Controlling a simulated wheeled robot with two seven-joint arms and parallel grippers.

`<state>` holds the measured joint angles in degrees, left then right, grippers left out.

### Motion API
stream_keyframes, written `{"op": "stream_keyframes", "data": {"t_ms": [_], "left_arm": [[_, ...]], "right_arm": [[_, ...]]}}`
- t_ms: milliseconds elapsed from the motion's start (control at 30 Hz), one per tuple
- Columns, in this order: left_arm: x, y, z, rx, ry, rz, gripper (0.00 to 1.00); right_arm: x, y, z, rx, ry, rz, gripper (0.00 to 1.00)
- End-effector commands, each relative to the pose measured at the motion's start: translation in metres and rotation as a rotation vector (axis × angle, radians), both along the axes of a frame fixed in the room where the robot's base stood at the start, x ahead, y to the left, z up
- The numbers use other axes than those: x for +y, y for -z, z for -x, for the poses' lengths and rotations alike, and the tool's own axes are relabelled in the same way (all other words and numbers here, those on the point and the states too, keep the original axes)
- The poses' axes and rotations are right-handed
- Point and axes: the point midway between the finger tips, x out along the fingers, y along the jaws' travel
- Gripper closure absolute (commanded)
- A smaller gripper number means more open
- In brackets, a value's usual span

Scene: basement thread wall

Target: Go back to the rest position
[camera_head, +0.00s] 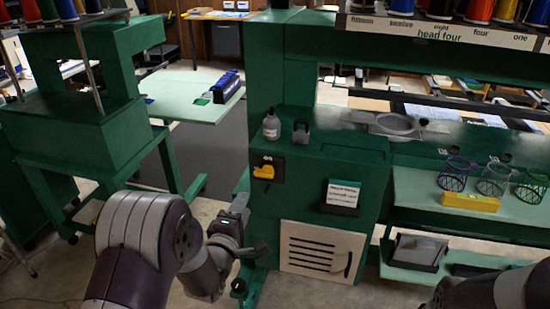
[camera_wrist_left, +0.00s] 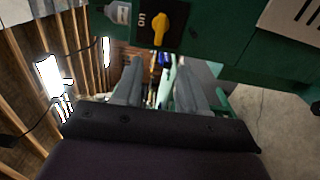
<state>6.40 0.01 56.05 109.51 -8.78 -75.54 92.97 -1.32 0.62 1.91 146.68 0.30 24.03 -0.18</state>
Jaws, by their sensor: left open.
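My left gripper (camera_head: 248,227) is open and empty in front of the green machine cabinet (camera_head: 330,165), at the lower middle of the head view. In the left wrist view its two grey fingers (camera_wrist_left: 158,85) stand apart with nothing between them. The yellow rotary switch (camera_head: 264,172) on the cabinet is above and to the right of this gripper, apart from it; the switch also shows in the left wrist view (camera_wrist_left: 157,23). Part of my right arm shows at the lower right corner of the head view, but its gripper is out of view.
A white bottle (camera_head: 271,127) stands on the cabinet's top. A shelf (camera_head: 412,190) at the right holds mesh cups (camera_head: 457,176) and a yellow box (camera_head: 470,202). A green machine stand (camera_head: 80,130) is at the left. A pale table (camera_head: 185,90) stands behind. Some bare floor shows between them.

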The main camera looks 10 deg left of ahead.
Motion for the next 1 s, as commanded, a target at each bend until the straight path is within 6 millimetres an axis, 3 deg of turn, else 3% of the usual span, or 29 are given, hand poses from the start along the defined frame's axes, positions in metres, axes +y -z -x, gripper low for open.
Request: {"op": "stream_keyframes", "data": {"t_ms": [67, 167, 233, 300, 367, 500, 567, 633, 733, 1000], "left_arm": [[0.0, 0.002, 0.0, 0.007, 0.0, -0.043, 0.58], [0.003, 0.043, 0.008, 0.198, 0.014, -0.281, 0.58], [0.008, 0.083, 0.031, 0.458, 0.093, -0.552, 0.58], [0.008, 0.096, 0.069, 0.718, 0.274, -0.823, 0.58], [0.004, 0.091, 0.111, 0.898, 0.493, -1.011, 0.58], [-0.011, 0.039, 0.206, 1.112, 1.028, -1.239, 0.58], [-0.017, 0.012, 0.228, 1.129, 1.141, -1.26, 0.58], [-0.023, -0.012, 0.229, 1.106, 1.14, -1.275, 0.58], [-0.026, -0.024, 0.22, 1.073, 1.124, -1.3, 0.58], [-0.027, -0.019, 0.22, 1.073, 1.124, -1.3, 0.58]], "right_arm": [[0.0, 0.0, 0.0, 0.0, 0.0, 0.0, 0.57], [0.0, 0.0, 0.0, 0.0, 0.0, 0.0, 0.57], [0.0, -0.002, 0.0, 0.0, 0.0, 0.0, 0.57], [0.0, -0.014, 0.0, 0.0, 0.0, 0.0, 0.57], [0.0, -0.028, 0.0, 0.0, 0.0, 0.0, 0.57], [0.0, -0.062, 0.0, -0.001, 0.0, 0.0, 0.57], [0.0, -0.075, 0.0, -0.001, 0.0, 0.0, 0.57], [0.0, -0.086, 0.0, 0.0, 0.0, 0.0, 0.57], [0.0, -0.09, 0.0, 0.0, 0.0, 0.0, 0.57], [0.0, -0.086, 0.0, 0.0, 0.0, 0.0, 0.57]]}}
